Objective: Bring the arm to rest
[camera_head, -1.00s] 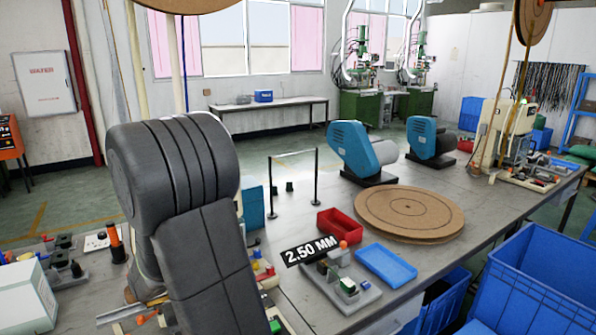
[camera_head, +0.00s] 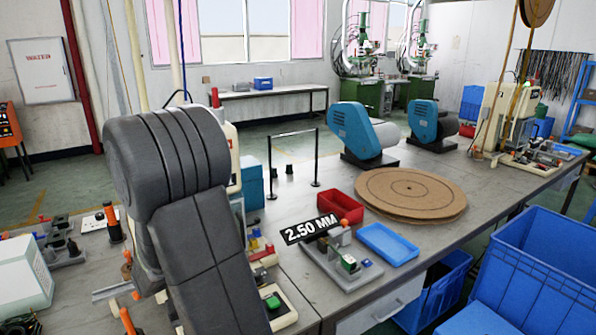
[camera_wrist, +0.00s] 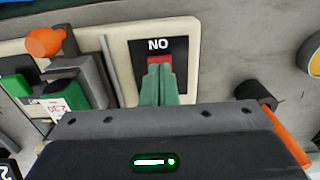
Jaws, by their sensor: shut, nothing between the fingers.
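My gripper (camera_wrist: 159,84) shows in the wrist view as two green fingers, closed together with nothing between them. The fingertips lie over the lower part of a red button or switch (camera_wrist: 160,63) on a cream plate marked "NO" (camera_wrist: 158,45); I cannot tell whether they touch it. In the head view my dark grey arm is bent at the left, and its gripper is hidden.
Left of the fingers, the wrist view shows a fixture with an orange knob (camera_wrist: 45,41) and a green block (camera_wrist: 62,88). In the head view, a fixture labelled "2.50 MM" (camera_head: 310,229), a red bin (camera_head: 337,205) and a blue tray (camera_head: 388,244) stand right of my arm.

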